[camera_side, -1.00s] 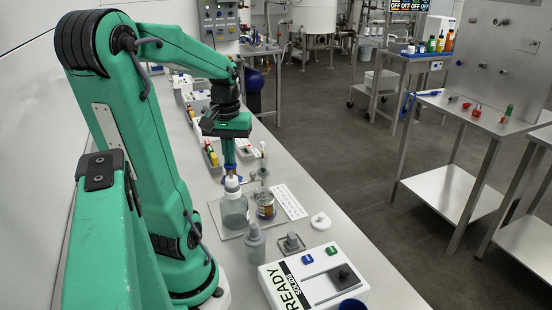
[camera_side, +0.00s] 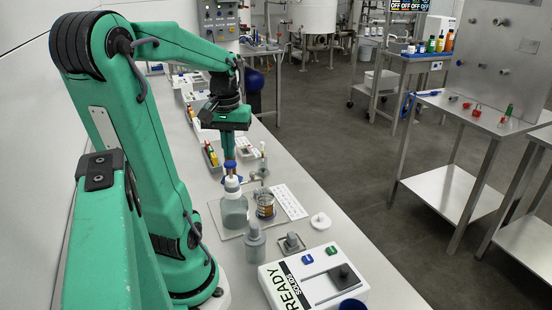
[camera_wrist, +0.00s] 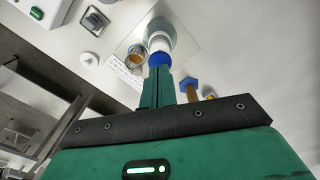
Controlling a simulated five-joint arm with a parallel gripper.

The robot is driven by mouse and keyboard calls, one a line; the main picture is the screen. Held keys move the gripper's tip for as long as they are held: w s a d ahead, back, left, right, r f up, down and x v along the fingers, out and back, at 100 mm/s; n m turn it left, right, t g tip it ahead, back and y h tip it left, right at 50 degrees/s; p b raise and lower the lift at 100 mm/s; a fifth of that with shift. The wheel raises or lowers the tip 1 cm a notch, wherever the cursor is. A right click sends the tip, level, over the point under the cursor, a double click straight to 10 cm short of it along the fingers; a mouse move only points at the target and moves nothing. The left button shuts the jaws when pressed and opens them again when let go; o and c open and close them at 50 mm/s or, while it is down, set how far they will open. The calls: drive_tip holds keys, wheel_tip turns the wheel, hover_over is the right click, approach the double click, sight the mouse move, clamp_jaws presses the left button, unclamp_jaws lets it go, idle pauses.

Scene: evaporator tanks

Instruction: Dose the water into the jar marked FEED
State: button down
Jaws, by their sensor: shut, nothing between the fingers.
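A large grey-blue bottle (camera_side: 234,212) stands on a square plate, with a white neck and a blue top (camera_side: 231,168). In the wrist view the bottle (camera_wrist: 160,28) is below my fingertips, its blue top (camera_wrist: 159,58) at their end. A small glass jar (camera_side: 265,205) with brownish contents stands right of the bottle; it also shows in the wrist view (camera_wrist: 136,58). I cannot read a FEED mark. My gripper (camera_side: 229,157) points down over the bottle, fingers shut and empty. Its tips are at the blue top; whether they press on it is unclear.
A smaller grey bottle (camera_side: 255,243), a grey block (camera_side: 291,243) and a white lid (camera_side: 320,221) stand nearer the camera. A white READY box (camera_side: 313,278) sits at the front. A white strip card (camera_side: 289,203) lies beside the jar. Blue-topped tools stand behind.

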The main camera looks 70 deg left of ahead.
sight(230, 163)
drive_tip(key=shift+f, duration=0.15)
drive_tip(key=shift+f, duration=2.1)
drive_tip(key=shift+r, duration=2.3)
drive_tip(key=shift+f, duration=0.2)
drive_tip(key=shift+f, duration=2.1)
drive_tip(key=shift+r, duration=2.3)
drive_tip(key=shift+f, duration=0.25)
